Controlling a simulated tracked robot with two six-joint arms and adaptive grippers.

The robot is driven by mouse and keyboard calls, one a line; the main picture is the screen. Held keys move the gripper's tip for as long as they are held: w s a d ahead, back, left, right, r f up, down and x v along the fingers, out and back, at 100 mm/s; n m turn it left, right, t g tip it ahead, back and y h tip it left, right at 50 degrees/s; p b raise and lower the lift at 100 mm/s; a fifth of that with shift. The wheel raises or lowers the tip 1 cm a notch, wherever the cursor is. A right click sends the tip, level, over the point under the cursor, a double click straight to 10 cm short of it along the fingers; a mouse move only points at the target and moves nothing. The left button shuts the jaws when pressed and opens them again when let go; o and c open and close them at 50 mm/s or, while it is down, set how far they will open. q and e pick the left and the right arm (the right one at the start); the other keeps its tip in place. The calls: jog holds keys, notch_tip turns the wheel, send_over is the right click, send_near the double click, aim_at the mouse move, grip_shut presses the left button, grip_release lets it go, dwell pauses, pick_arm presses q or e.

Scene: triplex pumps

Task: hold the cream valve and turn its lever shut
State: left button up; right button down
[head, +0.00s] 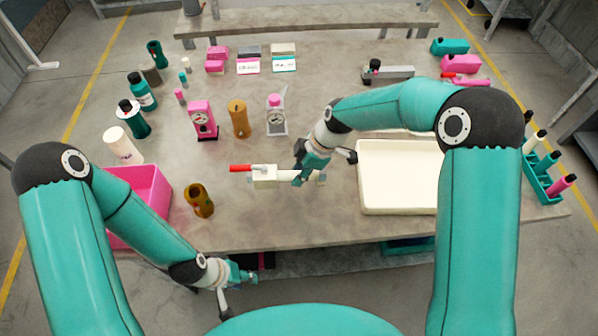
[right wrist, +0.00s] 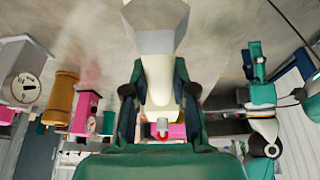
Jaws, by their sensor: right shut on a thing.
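The cream valve (head: 265,177) is near the front middle of the table, its pipe running left to right. Its red lever (head: 241,168) points left, roughly in line with the pipe. My right gripper (head: 299,178) is shut on the valve's right part. In the right wrist view, the cream valve (right wrist: 158,80) sits between the two fingers, with a grey hexagonal end toward the top. I cannot tell whether the valve touches the table. My left gripper (head: 248,277) is empty at the table's front edge, low and left of the valve; its finger opening is too small to read.
A cream tray (head: 398,205) lies right of the valve. A brown cylinder (head: 199,206) and a pink bin (head: 160,186) stand left.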

aim_at(294, 196)
pick_arm(q)
notch_tip(294, 196, down, 8)
jog(key=b, duration=0.8)
jog(key=shift+f, duration=0.2)
pick_arm(e)
jog(key=shift+f, duration=4.25)
pick_arm(q)
jog(key=shift+o, duration=0.3)
